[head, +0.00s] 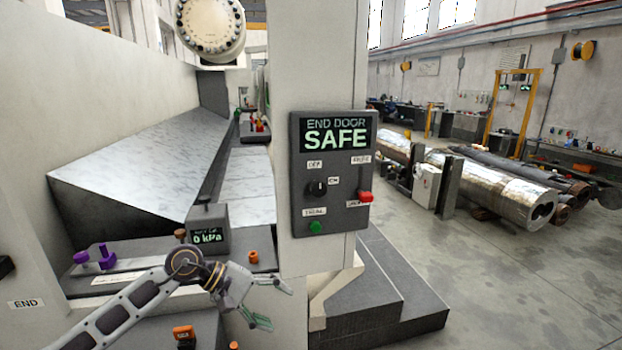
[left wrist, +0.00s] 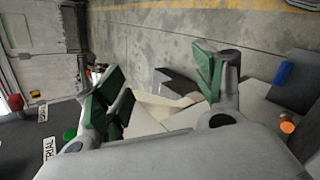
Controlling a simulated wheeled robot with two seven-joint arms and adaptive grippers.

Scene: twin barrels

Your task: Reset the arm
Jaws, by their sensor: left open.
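My left arm comes in from the lower left in the head view, and my left gripper (head: 274,302) is at its end, below the control panel. The gripper is open, with nothing between its fingers. In the left wrist view the green-padded fingers (left wrist: 165,88) stand wide apart, with floor and grey steps beyond them. The grey control panel (head: 333,172) is on a pale column, up and to the right of the gripper. Its screen reads END DOOR SAFE. It has a black knob (head: 317,187), a red switch (head: 366,196) and a green button (head: 316,228). My right gripper is not seen.
A small 0 kPa display (head: 208,236), purple knobs (head: 96,256) and an orange knob (head: 254,257) sit on the ledge by my left arm. Dark steps (head: 385,295) lie right of the gripper. Shiny cylinders (head: 490,185) lie farther right. The floor at front right is clear.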

